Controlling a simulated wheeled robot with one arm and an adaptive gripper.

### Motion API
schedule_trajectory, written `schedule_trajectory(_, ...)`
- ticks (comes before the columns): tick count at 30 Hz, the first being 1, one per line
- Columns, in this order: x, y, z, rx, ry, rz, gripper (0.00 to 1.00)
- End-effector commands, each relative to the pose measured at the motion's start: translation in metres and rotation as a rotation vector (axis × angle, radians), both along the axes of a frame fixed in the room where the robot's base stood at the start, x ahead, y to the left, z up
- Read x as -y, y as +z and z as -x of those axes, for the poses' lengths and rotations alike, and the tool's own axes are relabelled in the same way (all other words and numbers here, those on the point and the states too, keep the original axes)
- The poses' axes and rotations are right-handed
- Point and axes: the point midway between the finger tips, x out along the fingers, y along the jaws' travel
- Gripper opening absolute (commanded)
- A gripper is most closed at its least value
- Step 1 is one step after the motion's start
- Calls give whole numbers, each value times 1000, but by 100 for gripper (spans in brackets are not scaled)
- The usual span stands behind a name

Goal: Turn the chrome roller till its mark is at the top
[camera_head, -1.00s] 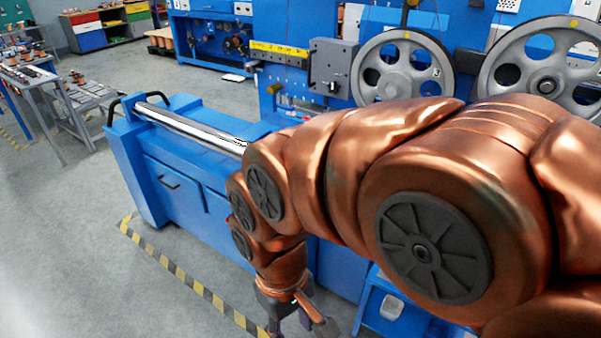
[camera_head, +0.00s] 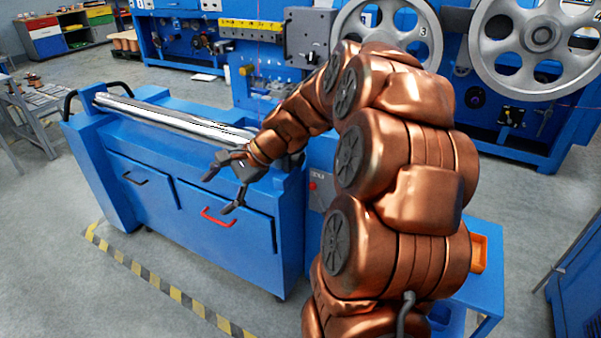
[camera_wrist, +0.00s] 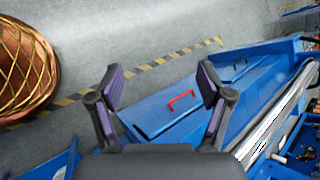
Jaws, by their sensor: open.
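The chrome roller (camera_head: 170,118) lies along the top of the blue machine cabinet (camera_head: 185,190), running from the back left toward my arm. It also shows at the right of the wrist view (camera_wrist: 278,120). I cannot make out its mark. My gripper (camera_head: 220,192) is open and empty, in front of the cabinet's near end and apart from the roller. In the wrist view my gripper's fingers (camera_wrist: 160,95) are spread wide, with the cabinet front and a red handle (camera_wrist: 184,100) beyond them. My arm hides the roller's near end in the head view.
The cabinet front has a red handle (camera_head: 218,217) and a black handle (camera_head: 134,178). Spoked pulleys (camera_head: 541,37) stand on the blue machine behind. A yellow-black floor stripe (camera_head: 165,285) runs before the cabinet.

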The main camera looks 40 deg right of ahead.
Motion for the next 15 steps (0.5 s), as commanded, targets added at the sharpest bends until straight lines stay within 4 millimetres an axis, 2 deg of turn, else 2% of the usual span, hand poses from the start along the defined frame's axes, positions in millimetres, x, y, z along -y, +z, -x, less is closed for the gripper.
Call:
schedule_trajectory(1, 29, -18, -12, 1, -95, -52, 79)
schedule_trajectory(5, 107, -34, -35, 23, -338, -185, 79)
schedule_trajectory(6, 132, -40, -39, 30, -413, -226, 79)
schedule_trajectory(8, 174, -51, -41, 43, -527, -289, 79)
schedule_trajectory(9, 202, -56, -41, 55, -599, -327, 79)
schedule_trajectory(12, 262, -71, -34, 75, -754, -417, 79)
schedule_trajectory(15, 305, -80, -24, 98, -862, -479, 79)
